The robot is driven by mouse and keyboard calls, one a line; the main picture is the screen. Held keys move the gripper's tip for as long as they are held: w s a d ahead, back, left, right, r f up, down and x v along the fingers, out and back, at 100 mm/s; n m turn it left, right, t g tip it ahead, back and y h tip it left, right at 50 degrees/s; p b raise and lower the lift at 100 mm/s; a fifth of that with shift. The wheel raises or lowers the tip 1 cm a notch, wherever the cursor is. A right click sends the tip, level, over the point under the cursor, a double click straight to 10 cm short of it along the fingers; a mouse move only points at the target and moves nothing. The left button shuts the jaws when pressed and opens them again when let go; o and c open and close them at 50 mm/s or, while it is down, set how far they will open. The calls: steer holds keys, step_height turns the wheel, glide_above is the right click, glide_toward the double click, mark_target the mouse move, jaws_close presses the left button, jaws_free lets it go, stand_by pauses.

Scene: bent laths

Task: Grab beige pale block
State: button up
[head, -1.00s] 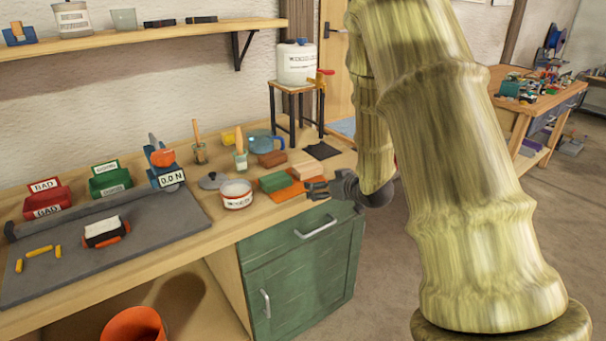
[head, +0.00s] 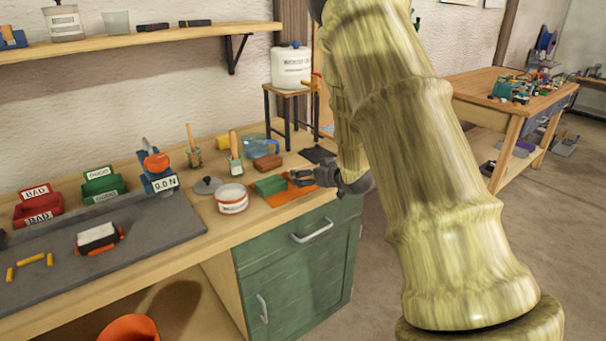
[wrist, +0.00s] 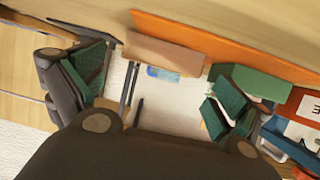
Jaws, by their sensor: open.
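The beige pale block (wrist: 165,52) shows in the wrist view as a long tan block at the orange mat's edge, in the gap between my fingers. In the head view my gripper hides it. My gripper (head: 308,178) is at the right end of the orange mat, close to the block. The wrist view shows my gripper (wrist: 162,82) open, its two green-padded fingers well apart, one on each side of the block. I cannot tell whether either finger touches it.
A green block (head: 270,185) lies on the orange mat (head: 292,194), left of my gripper; it shows beside one finger in the wrist view (wrist: 252,82). A brown-red block (head: 267,162), a blue jug (head: 257,144) and a labelled tin (head: 232,199) stand nearby.

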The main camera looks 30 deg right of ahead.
steer(key=shift+x, duration=1.8)
steer(key=c, duration=1)
